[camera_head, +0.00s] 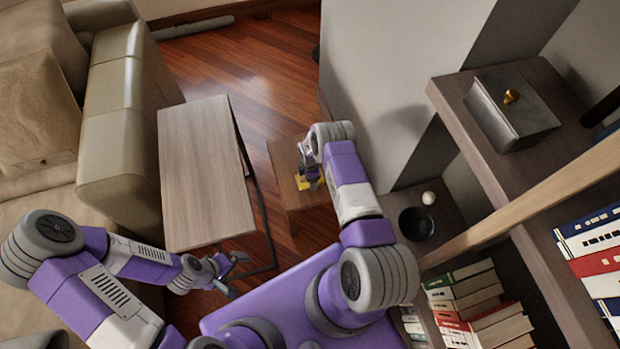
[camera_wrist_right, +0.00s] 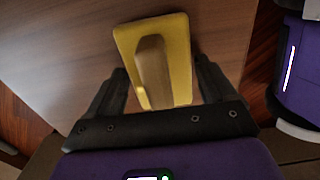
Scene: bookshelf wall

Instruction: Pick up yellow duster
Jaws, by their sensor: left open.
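The yellow duster (camera_wrist_right: 180,50) is a flat yellow block with a raised brown-yellow handle. It lies on a small brown wooden table (camera_head: 285,158); in the head view a yellow patch of the duster (camera_head: 302,183) shows by the right gripper. My right gripper (camera_wrist_right: 160,72) is open, its two dark fingers apart on either side of the duster's handle in the wrist view. I see no finger clearly touching the duster. In the head view the right gripper (camera_head: 311,180) covers part of it. My left gripper (camera_head: 238,273) is open and empty, low beside the larger table.
A larger light wood table (camera_head: 200,170) stands left of the small table, with a sofa (camera_head: 125,120) beyond. A grey wall block (camera_head: 385,90) and shelves with a grey box (camera_head: 512,108), black bowl (camera_head: 416,224) and books (camera_head: 470,300) are on the right.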

